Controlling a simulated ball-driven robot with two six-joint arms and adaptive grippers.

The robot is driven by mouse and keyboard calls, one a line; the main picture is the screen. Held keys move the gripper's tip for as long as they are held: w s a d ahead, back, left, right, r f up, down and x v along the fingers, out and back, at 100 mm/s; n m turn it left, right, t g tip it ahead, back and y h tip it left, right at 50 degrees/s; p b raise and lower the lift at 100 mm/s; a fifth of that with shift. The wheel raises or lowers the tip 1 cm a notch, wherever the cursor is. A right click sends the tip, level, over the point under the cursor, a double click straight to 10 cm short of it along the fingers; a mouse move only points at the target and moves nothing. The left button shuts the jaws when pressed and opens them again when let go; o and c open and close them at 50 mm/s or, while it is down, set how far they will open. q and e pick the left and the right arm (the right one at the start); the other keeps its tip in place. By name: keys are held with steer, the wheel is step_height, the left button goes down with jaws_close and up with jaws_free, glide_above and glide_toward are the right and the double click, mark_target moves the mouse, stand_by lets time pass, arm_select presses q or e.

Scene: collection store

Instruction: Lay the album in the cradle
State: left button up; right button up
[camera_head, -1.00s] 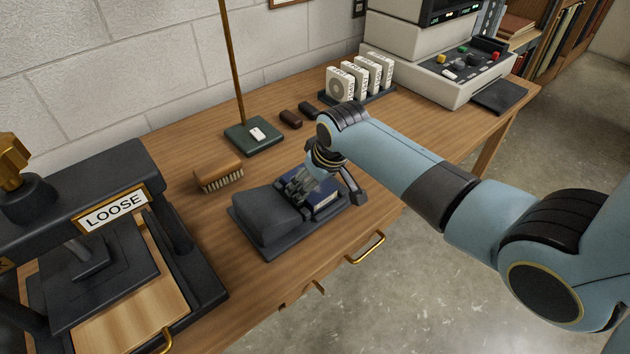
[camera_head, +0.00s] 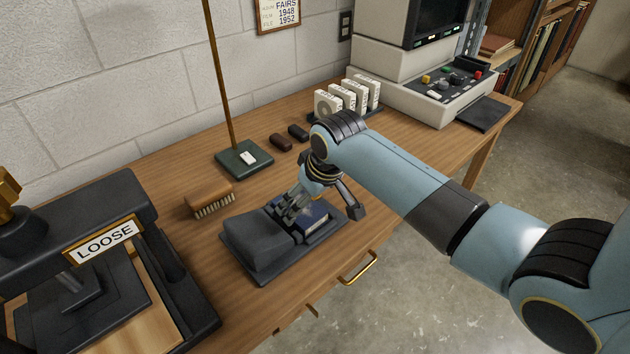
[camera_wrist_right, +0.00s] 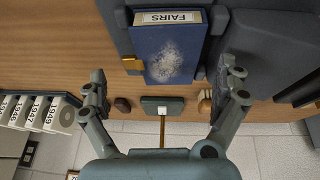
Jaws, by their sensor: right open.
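The blue album (camera_head: 313,216) lies on the dark grey cradle (camera_head: 258,246) on the wooden bench. In the right wrist view the album (camera_wrist_right: 168,56) lies flat, its pale end labelled FAIRS, between the raised grey parts of the cradle (camera_wrist_right: 268,35). A brass-coloured piece shows at its left edge. My right gripper (camera_head: 325,207) is just over the cradle's right part. In the right wrist view the fingers of my right gripper (camera_wrist_right: 166,88) are spread wide, with nothing between them. They partly hide the album in the head view. My left gripper is out of view.
A press marked LOOSE (camera_head: 105,240) stands at the left. A brush (camera_head: 209,199), a green-based post (camera_head: 244,160) and two small dark blocks (camera_head: 281,142) are behind the cradle. White labelled boxes (camera_head: 343,97) and a reader machine (camera_head: 435,90) are at the back right.

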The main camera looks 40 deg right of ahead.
steer(key=v, duration=0.8)
steer(key=shift+p, duration=0.35)
steer(key=shift+d, duration=0.1)
